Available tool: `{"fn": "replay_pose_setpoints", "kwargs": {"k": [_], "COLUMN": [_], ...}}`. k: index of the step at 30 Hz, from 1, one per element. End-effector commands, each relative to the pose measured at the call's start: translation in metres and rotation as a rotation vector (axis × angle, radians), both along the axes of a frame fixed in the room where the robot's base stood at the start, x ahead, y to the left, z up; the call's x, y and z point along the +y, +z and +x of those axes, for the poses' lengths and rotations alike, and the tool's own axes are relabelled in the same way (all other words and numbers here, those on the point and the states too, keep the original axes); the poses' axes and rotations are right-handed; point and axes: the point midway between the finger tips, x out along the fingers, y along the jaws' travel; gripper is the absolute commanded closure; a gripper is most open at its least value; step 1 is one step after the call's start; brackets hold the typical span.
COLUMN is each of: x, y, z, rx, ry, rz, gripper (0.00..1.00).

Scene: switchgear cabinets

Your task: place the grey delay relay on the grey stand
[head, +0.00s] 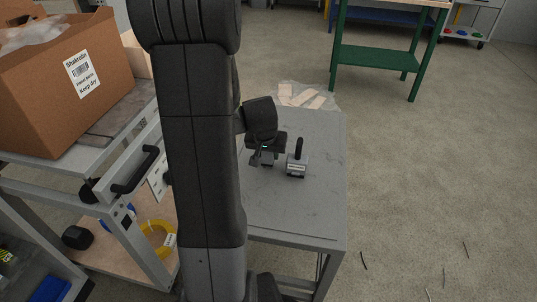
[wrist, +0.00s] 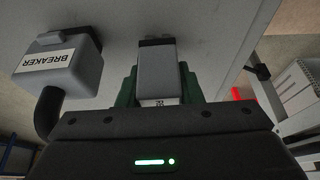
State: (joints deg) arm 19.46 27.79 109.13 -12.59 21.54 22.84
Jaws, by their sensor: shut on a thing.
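The grey delay relay (wrist: 157,72) is a small grey block with a dark far end and a partly hidden label. It sits between the green fingers of my gripper (wrist: 158,88), which is shut on it. In the head view my gripper (head: 265,155) is over the grey stand (head: 310,215), a flat-topped grey table, with the relay (head: 268,159) small and partly covered below it. I cannot tell whether the relay touches the top.
A grey block labelled BREAKER (wrist: 60,68), with a black handle, stands right of my gripper in the head view (head: 297,168). A clear bag (head: 304,96) lies behind the stand. A cardboard box (head: 70,75) is at left. The stand's front is clear.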

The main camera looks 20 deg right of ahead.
Motion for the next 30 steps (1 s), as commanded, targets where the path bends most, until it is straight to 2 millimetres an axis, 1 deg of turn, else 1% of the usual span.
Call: {"fn": "replay_pose_setpoints", "kwargs": {"k": [5, 10, 11, 13, 14, 21, 25, 28, 30], "x": [0.0, 0.0, 0.0, 0.0, 0.0, 0.0, 0.0, 0.002, 0.005], "y": [0.001, -0.004, -0.002, -0.002, -0.002, -0.002, 0.003, 0.014, 0.027], "z": [0.0, 0.0, 0.0, 0.0, 0.0, 0.0, 0.0, -0.003, -0.007], "rx": [-0.002, -0.002, -0.001, -0.001, -0.001, -0.001, -0.001, -0.003, -0.005], "ry": [-0.001, -0.001, -0.001, -0.001, -0.001, -0.001, -0.001, -0.001, -0.001], "rz": [-0.001, -0.001, 0.0, 0.0, 0.0, 0.0, 0.0, 0.0, -0.001], "gripper": [0.92, 0.92, 0.62, 0.48, 0.46, 0.46, 0.46, 0.46, 0.46]}}
